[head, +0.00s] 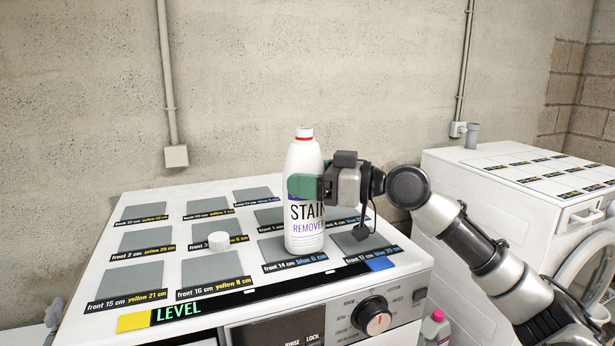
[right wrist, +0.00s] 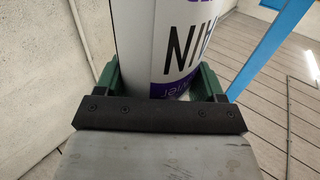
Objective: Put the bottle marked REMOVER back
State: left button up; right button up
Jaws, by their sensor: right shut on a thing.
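In the right wrist view the bottle (right wrist: 165,45) sits between the green fingers (right wrist: 165,85). I cannot tell whether its base touches the square. My left gripper is not in view.
The white machine top (head: 160,192) carries several grey labelled squares and a LEVEL strip (head: 250,293) along the front. A round white cap-like piece (head: 219,241) lies left of the bottle. A second white machine (head: 480,185) stands at right. A pink-capped bottle (head: 436,328) stands below.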

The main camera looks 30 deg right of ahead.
jog(key=o, duration=1.1)
jog(key=shift+b+v, duration=4.25)
jog(key=shift+v, duration=1.8)
